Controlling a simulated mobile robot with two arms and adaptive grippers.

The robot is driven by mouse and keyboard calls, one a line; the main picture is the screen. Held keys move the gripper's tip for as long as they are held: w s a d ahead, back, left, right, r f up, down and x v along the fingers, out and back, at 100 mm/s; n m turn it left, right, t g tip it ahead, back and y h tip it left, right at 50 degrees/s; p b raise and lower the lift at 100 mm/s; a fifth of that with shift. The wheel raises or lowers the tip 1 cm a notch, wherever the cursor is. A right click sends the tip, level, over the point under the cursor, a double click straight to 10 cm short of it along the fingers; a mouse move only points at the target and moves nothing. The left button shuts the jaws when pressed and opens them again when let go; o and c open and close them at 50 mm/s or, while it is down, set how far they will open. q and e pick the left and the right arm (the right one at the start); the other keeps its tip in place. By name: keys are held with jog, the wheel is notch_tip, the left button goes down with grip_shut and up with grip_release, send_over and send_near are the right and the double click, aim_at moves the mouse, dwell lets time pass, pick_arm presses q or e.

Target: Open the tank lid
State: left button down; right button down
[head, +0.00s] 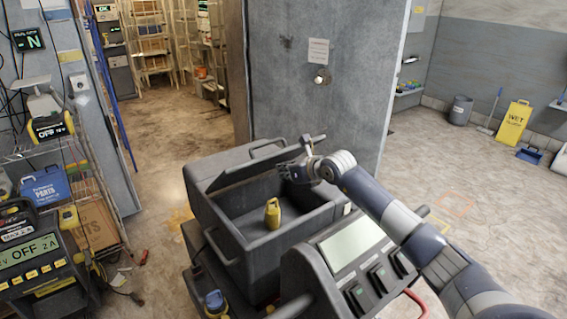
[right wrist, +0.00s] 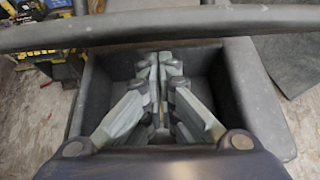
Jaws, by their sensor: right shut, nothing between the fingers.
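The tank (head: 222,240) is a dark grey box with its top open, so its inside shows in the head view. The lid (head: 240,170) is a grey panel with a bar handle, raised along the tank's far side; its exact angle is hard to tell. A yellow item (head: 272,213) sits inside the tank. My right gripper (head: 288,171) is shut and empty above the tank's far right part, close to the lid's edge. In the right wrist view the closed fingers (right wrist: 159,72) point over the tank's interior, with a grey bar (right wrist: 160,25) crossing beyond them. My left gripper is not in view.
A console with a screen (head: 350,246) adjoins the tank's near right side. A grey wall panel (head: 325,95) stands behind it. Wire shelves with a battery charger (head: 40,258) and a blue parts case (head: 45,187) are at left. Floor is open at right, before a yellow wet-floor sign (head: 513,125).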

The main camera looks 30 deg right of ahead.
aim_at(274, 161)
jog(key=shift+w+a+r, duration=0.1)
jog(key=shift+w+r, duration=0.2)
jog(key=shift+w, duration=0.05)
jog(key=shift+r, duration=0.15)
jog(key=shift+w+r+g+p, duration=0.25)
jog(key=shift+w+r+p, duration=0.15)
jog(key=shift+r, duration=0.15)
jog(key=shift+w+r+g+p, duration=0.25)
jog(key=shift+w+r+p, duration=0.1)
jog(key=shift+r, duration=0.2)
jog(key=w+r, duration=0.1)
jog(key=w, duration=0.1)
jog(key=w+r, duration=0.2)
jog(key=w+a+r, duration=0.1)
jog(key=w+r, duration=0.1)
jog(key=shift+w+r+b, duration=0.15)
jog(key=shift+w+b, duration=0.15)
jog(key=shift+b, duration=0.05)
jog(key=shift+w+a+r, duration=0.1)
jog(key=shift+w+r, duration=0.2)
jog(key=shift+w, duration=0.25)
jog(key=shift+w+a+r, duration=0.1)
jog(key=shift+w+r, duration=0.15)
jog(key=shift+w, duration=0.25)
jog(key=shift+d, duration=0.1)
